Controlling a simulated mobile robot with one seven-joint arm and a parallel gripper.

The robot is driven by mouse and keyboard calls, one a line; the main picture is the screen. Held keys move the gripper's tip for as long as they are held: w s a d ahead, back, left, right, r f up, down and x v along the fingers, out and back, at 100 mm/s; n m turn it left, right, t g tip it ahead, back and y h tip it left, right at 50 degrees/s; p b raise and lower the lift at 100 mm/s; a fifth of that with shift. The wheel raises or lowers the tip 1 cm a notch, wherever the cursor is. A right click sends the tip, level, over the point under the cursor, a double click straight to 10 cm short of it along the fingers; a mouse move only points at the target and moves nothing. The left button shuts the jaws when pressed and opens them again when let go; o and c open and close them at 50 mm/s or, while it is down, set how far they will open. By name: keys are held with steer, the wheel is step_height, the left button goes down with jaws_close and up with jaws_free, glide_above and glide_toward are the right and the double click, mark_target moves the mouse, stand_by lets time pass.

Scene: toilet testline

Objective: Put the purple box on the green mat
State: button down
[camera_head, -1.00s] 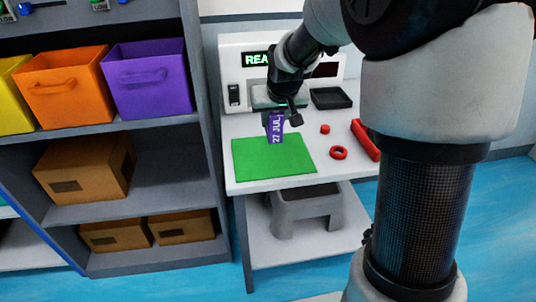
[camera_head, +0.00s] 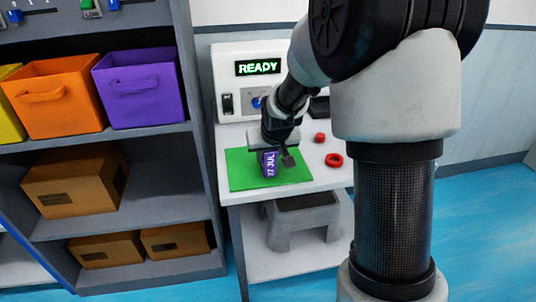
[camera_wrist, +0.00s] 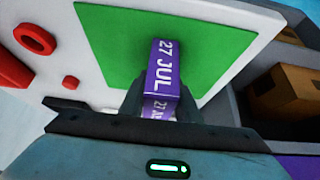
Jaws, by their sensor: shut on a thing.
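The purple box (camera_head: 269,165) carries white lettering, "27 JUL" in the wrist view (camera_wrist: 163,70). My gripper (camera_head: 268,152) is shut on the purple box and holds it over the green mat (camera_head: 242,172). The mat lies flat on the white table and also fills the upper middle of the wrist view (camera_wrist: 215,60). In the wrist view the box sticks out between the fingers, in front of the mat. Whether its lower end touches the mat I cannot tell. My gripper hides part of the box and of the mat.
A white machine (camera_head: 228,80) with a "READY" display stands behind the mat. Red pieces, including a ring (camera_head: 334,160) and a small block (camera_head: 319,138), lie right of the mat. A grey shelf with an orange bin (camera_head: 52,98) and a purple bin (camera_head: 140,88) stands left of the table.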

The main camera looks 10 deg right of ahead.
steer(key=c, duration=1.3)
jaws_free()
steer(key=shift+c, duration=0.2)
